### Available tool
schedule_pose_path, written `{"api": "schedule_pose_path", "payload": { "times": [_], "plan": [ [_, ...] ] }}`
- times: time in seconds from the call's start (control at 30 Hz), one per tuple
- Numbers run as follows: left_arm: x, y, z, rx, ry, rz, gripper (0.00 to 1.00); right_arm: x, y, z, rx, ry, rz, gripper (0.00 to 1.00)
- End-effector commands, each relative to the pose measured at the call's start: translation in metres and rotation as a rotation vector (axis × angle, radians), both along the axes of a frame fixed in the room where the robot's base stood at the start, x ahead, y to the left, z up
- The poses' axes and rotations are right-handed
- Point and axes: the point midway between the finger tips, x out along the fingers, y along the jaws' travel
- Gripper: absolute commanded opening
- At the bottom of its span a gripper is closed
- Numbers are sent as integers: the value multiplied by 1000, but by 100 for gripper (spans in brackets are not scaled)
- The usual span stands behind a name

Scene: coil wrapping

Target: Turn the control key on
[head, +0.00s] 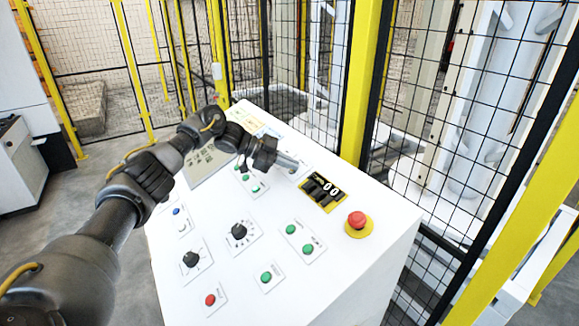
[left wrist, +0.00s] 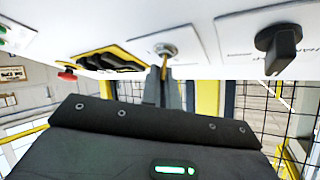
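The control key (left wrist: 163,70) is a thin brass-coloured piece standing out of a round metal lock (left wrist: 166,48) on the white panel, seen in the left wrist view. My left gripper (left wrist: 165,84) has its two grey fingers close together on either side of the key, and they look shut on it. In the head view my left gripper (head: 290,161) reaches over the upper part of the sloped control panel (head: 330,250); the key is hidden there behind the gripper. The key's exact turn angle is hard to tell. My right gripper is not in view.
Black knobs (head: 238,231), green buttons (head: 291,229) and a red button (head: 210,299) sit lower. A black selector (left wrist: 278,44) shows beside the lock. A yellow-framed mesh fence (head: 365,80) stands behind.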

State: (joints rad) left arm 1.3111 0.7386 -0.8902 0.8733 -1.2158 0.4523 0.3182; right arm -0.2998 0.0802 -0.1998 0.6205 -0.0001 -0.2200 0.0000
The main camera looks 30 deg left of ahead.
Motion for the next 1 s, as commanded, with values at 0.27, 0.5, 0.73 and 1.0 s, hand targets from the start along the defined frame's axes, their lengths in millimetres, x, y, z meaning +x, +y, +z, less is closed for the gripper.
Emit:
{"api": "schedule_pose_path", "payload": {
  "times": [0.27, 0.5, 0.73, 1.0],
  "plan": [
    [0, -1, 1, 55, -31, -133, 0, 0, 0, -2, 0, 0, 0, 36],
    [0, -1, 1, 104, -59, -251, 0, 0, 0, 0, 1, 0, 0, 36],
    [-1, -1, 0, 143, -84, -362, 0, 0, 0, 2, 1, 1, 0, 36],
    [-2, -1, -2, 193, -111, -492, 0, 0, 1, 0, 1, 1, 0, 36]
  ]
}}
